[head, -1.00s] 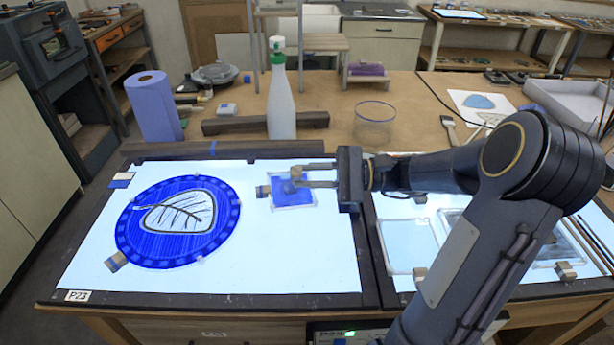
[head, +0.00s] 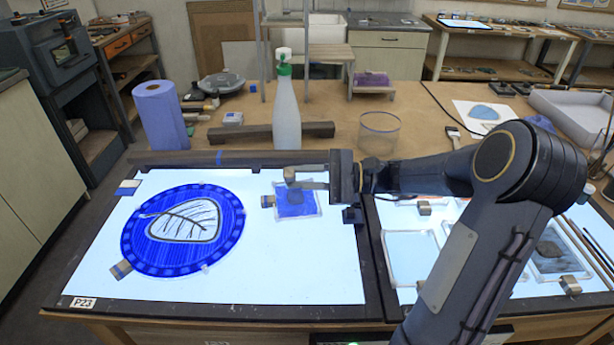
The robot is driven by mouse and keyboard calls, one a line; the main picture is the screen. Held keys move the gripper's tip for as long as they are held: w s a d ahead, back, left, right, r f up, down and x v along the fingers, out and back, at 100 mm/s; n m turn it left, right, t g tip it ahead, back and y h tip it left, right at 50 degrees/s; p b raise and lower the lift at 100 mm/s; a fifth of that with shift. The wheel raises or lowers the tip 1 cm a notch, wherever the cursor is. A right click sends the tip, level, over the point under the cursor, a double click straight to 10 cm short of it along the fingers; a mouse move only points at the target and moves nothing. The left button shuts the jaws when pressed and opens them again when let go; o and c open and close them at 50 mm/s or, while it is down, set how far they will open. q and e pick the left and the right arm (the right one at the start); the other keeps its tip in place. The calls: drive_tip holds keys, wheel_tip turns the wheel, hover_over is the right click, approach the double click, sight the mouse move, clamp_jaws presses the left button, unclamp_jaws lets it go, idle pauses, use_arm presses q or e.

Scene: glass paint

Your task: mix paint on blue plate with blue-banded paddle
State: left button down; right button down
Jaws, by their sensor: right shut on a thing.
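The blue plate (head: 309,208) is a small square glass plate with blue paint, lying near the right edge of the left light table. A darker patch shows in the paint; I cannot tell whether it is paint or shadow. My right gripper (head: 291,178) is over the far part of this plate, its jaws pointing left. It is shut on a small greyish-brown piece, likely the paddle (head: 290,173). A blue band cannot be made out, and the paddle's lower end is hidden or too small to tell. My left gripper is not in view.
A large round blue glass panel with a leaf (head: 135,241) lies left on the light table. Other glass plates (head: 411,252) lie right, partly behind my arm. A clear jar (head: 379,133) stands behind.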

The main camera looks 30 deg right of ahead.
drive_tip(key=shift+s+a, duration=0.25)
drive_tip(key=shift+a, duration=0.45)
drive_tip(key=shift+s+f, duration=0.1)
drive_tip(key=shift+s, duration=2)
wheel_tip(320, 180, up, 5)
drive_tip(key=p, duration=0.4)
